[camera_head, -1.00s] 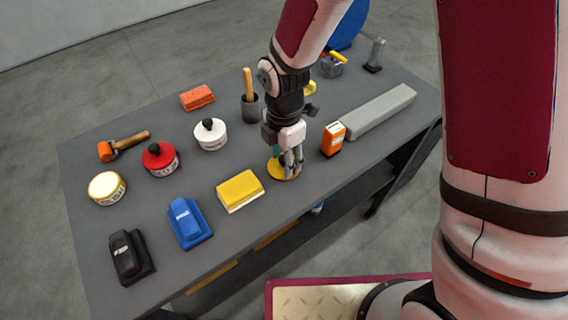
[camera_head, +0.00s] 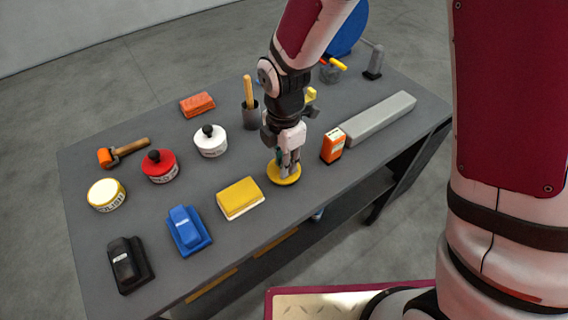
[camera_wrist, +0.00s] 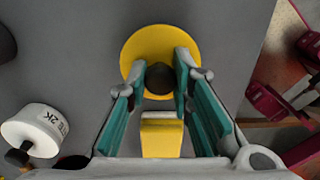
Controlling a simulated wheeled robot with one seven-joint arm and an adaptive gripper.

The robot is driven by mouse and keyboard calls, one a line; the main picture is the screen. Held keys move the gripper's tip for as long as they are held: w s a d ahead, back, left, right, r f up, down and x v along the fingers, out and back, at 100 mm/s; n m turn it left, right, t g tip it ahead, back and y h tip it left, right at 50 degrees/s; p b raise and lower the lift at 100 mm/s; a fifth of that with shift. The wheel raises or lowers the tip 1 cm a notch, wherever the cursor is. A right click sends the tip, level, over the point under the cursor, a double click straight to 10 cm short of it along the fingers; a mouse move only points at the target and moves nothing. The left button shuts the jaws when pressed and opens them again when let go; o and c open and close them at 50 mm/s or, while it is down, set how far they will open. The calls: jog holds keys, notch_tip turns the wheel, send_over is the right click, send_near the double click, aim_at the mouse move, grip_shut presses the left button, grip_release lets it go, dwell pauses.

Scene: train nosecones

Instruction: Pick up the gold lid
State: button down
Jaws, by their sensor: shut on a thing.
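The gold lid (camera_head: 284,176) is a flat yellow disc with a dark round knob, near the front edge of the grey table. It also fills the upper middle of the wrist view (camera_wrist: 133,52). My gripper (camera_head: 287,160) points down over the lid's middle. In the wrist view my gripper's two teal-padded fingers (camera_wrist: 162,78) are shut on the dark knob, one on each side. The lid looks level and at or very near the table top; I cannot tell whether it touches. The knob is mostly hidden in the head view.
An orange box (camera_head: 332,146) and a long grey bar (camera_head: 380,118) stand to the right. A yellow block (camera_head: 240,198) lies to the left. A white tin (camera_head: 210,142), a red-lidded tin (camera_head: 160,167) and a cup with a wooden handle (camera_head: 250,115) stand farther left and back.

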notch_tip(320, 180, up, 2)
jog(key=shift+s+d+r, duration=0.1)
jog(key=shift+s+r, duration=0.05)
jog(key=shift+r, duration=0.05)
jog(key=s+d+p, duration=0.3)
jog(key=s, duration=0.4)
jog(key=s+d+r+p, duration=0.1)
jog(key=s+d+p, duration=0.2)
jog(key=s, duration=0.4)
jog(key=shift+s+r+p, duration=0.15)
jog(key=shift+s+p, duration=0.1)
jog(key=shift+p, duration=0.1)
jog(key=shift+d, duration=0.1)
